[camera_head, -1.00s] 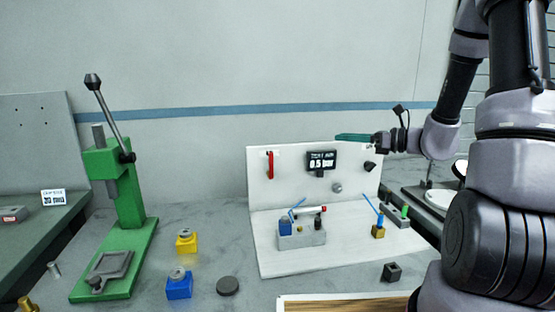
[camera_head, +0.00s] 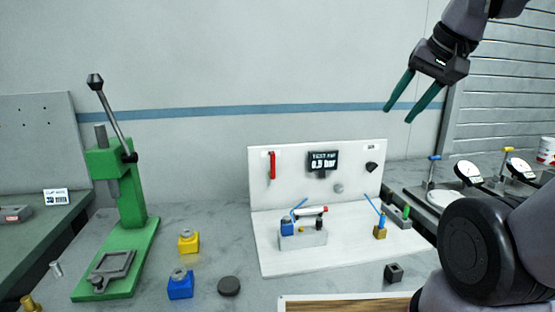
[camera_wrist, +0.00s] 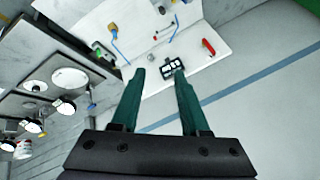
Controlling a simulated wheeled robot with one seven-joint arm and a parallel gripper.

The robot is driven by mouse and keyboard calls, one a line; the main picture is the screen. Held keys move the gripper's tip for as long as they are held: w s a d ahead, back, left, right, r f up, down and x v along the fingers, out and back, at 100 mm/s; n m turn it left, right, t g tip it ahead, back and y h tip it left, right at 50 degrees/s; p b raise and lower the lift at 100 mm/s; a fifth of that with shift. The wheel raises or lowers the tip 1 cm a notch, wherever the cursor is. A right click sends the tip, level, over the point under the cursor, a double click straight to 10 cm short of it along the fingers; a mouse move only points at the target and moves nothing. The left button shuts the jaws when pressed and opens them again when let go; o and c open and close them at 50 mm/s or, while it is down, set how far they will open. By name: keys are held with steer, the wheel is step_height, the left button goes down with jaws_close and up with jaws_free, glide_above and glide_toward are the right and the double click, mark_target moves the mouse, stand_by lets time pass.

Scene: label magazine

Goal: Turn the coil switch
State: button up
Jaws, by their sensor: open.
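A white test panel (camera_head: 290,190) stands upright on the workbench. A black knob (camera_head: 371,167) sits at the panel's right side under a small label, and seems to be the coil switch. My gripper (camera_head: 398,115) is open and empty, with green fingers pointing down and to the left. It is above and right of the panel, apart from the knob. In the wrist view the open fingers (camera_wrist: 159,73) frame the panel's dark display (camera_wrist: 172,68). I cannot make out the knob in the wrist view; a finger may hide it.
The panel also bears a red handle (camera_head: 271,166) and a grey knob (camera_head: 338,187). A grey block (camera_head: 303,240) with fittings and blue levers stands in front. A green press (camera_head: 128,215) is at left, dial gauges (camera_head: 468,172) at right. The air above the panel is clear.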

steer(key=w+a+f+m+g+y, duration=0.5)
steer(key=a+f+m+y, duration=0.1)
steer(key=a+f+m, duration=0.1)
steer(key=w+f+m+t+y, duration=0.25)
steer(key=w+m+y, duration=0.35)
steer(key=w+m, duration=0.3)
steer(key=w+d+f+m+t, duration=0.3)
steer(key=w+m+t, duration=0.2)
steer(key=w, duration=0.3)
steer(key=m+t+h, duration=0.9)
steer(key=m+h, duration=0.2)
steer(key=m, duration=0.6)
glide_toward(374, 169)
steer(key=shift+g, duration=0.25)
steer(key=w, duration=0.3)
steer(key=w+a, duration=0.1)
steer(key=w, duration=0.5)
steer(key=shift+w+a+r, duration=0.2)
steer(key=shift+a, duration=0.05)
